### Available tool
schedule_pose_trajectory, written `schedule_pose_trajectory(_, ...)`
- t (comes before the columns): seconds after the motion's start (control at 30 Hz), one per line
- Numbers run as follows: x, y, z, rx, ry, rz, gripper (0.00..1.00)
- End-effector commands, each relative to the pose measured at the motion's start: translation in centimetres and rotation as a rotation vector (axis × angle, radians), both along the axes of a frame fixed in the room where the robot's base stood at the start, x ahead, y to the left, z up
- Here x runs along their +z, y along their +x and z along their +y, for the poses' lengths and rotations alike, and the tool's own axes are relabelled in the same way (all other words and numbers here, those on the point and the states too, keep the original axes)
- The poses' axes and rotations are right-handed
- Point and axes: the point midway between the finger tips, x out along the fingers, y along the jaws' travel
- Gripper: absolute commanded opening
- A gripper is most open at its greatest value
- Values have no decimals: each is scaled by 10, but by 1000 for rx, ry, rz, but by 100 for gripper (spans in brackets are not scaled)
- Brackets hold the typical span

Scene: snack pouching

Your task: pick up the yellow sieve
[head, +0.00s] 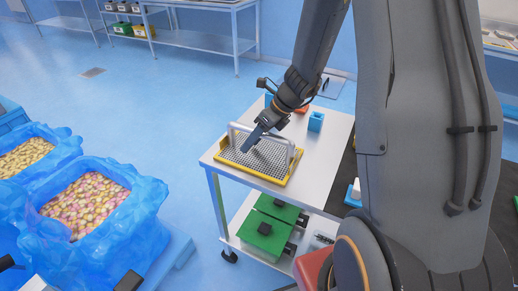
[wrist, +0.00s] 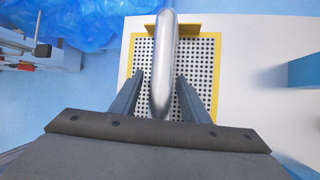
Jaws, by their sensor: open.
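The yellow sieve (head: 288,181) lies on the white cart top in the head view. It has a yellow frame, a perforated grey plate and a raised metal handle. In the wrist view the sieve (wrist: 207,50) is below my gripper, and its silvery handle (wrist: 162,60) runs between the two fingers. My gripper (head: 250,143) is over the sieve in the head view. In the wrist view my gripper (wrist: 160,90) is open, with one finger on each side of the handle and a visible gap to each. The handle's near end is hidden behind the gripper body.
A blue block-like container (head: 316,121) stands on the cart (head: 325,155) behind the sieve. Green boxes (head: 265,235) sit on the cart's lower shelf. Blue-lined bins of snacks (head: 85,205) stand at the left. The floor between bins and cart is clear.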

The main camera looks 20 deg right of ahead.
Motion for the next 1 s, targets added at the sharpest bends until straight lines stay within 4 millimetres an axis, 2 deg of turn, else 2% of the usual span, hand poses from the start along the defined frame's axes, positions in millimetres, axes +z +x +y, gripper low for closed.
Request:
schedule_pose_trajectory(0.23, -1, 0, 1, 0, 0, 0, 42)
schedule_pose_trajectory(0.4, -1, 0, 1, 0, 0, 0, 13)
schedule_pose_trajectory(0.5, -1, 0, 1, 0, 0, 0, 0)
schedule_pose_trajectory(0.83, 0, 1, 0, 0, 0, -2, 0)
schedule_pose_trajectory(1.0, 13, 1, 0, 1, -1, -4, 0)
